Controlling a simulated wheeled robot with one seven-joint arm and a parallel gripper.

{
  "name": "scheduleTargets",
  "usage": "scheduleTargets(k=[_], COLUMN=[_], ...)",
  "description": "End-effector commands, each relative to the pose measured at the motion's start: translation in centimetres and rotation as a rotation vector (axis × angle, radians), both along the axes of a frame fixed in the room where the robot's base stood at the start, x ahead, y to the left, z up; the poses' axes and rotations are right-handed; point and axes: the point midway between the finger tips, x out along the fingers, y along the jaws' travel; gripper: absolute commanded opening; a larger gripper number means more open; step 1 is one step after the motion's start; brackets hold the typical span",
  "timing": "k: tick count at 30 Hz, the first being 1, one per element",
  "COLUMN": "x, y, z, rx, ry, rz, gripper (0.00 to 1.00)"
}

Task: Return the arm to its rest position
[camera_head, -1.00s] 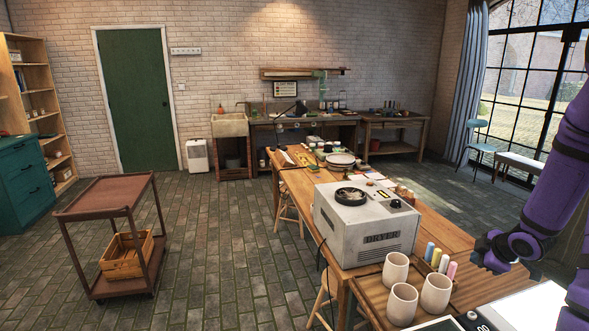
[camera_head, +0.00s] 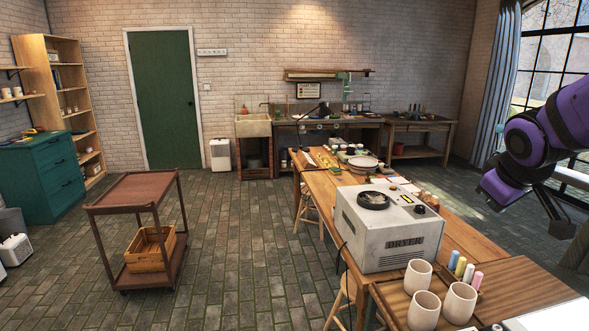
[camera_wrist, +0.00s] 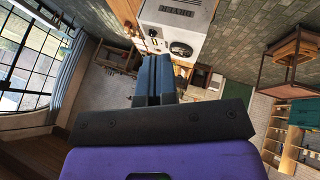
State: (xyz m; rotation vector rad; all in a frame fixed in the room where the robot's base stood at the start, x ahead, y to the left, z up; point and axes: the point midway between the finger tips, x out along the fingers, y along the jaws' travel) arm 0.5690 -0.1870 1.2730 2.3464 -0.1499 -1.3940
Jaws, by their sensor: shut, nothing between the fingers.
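My gripper (camera_wrist: 154,72) shows in the wrist view with its two blue-grey fingers side by side and touching, with nothing between them. It is raised clear of the table. In the head view my purple arm is at the right edge, folded and held in the air to the right of the wooden table (camera_head: 470,237).
A white dryer (camera_head: 388,228) stands on the table, with several pale cups (camera_head: 422,310) and coloured bottles nearby. A brown cart (camera_head: 133,190) with a wooden crate (camera_head: 150,250) stands at left. The brick floor between is open.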

Motion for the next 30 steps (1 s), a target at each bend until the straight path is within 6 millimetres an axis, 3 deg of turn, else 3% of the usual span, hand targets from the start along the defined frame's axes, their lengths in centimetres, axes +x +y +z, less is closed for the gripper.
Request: scheduleTargets(k=[9, 15, 21, 30], x=[-7.8, -12.1, -13.9, -13.9], y=[7.5, 10.7, 11.9, 11.9], z=[3.4, 4.2, 4.3, 4.3], rx=[0.226, 0.354, 0.405, 0.408], ry=[-0.007, 0.017, 0.036, 0.038], rz=[-0.097, -0.118, -0.123, -0.125], gripper=[0.0, 0.0, 0.0, 0.0])
